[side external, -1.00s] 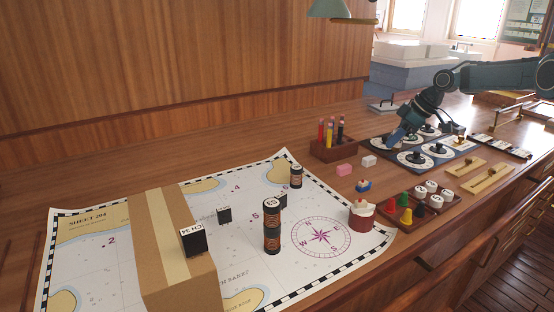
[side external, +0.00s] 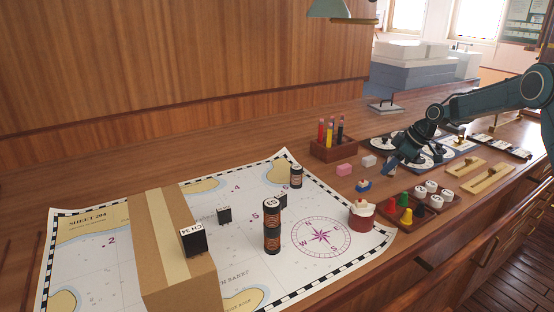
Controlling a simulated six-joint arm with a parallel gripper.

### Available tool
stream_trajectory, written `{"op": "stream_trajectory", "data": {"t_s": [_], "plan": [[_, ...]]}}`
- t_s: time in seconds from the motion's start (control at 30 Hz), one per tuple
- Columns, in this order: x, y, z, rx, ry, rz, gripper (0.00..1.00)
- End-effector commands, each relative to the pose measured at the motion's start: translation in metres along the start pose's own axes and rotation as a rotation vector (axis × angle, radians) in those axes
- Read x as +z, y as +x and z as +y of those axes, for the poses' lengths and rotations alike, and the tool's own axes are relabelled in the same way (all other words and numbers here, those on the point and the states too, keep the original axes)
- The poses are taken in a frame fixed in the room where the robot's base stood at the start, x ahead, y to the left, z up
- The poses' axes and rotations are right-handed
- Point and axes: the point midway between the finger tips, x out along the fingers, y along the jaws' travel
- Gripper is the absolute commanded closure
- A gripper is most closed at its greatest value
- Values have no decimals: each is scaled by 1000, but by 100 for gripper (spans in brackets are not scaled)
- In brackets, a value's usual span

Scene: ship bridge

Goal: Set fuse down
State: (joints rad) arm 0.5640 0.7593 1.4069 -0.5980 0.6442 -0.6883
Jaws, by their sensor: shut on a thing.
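My gripper (side external: 389,169) is at the right of the desk, pointing down and left, between the white eraser-like block and the dial panel (side external: 437,152). It is shut on the fuse, but the fuse is too small and too covered by the jaws to make out. I cannot tell whether the fuse touches the desk (side external: 300,140).
A chart (side external: 110,270) bears a carton (side external: 165,240), black blocks, dark banded cylinders (side external: 272,225) and a red tub (side external: 361,215). A pencil box (side external: 333,150), pink block (side external: 344,170), white block (side external: 369,161), toy boat (side external: 363,185) and peg tray (side external: 392,222) stand near my gripper.

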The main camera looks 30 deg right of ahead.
Motion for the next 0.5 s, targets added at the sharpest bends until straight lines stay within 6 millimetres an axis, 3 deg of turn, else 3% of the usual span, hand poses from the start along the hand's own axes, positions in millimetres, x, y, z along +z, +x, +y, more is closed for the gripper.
{"op": "stream_trajectory", "data": {"t_s": [0.5], "plan": [[4, 7, 0, 2, -1, 1, 94]]}}
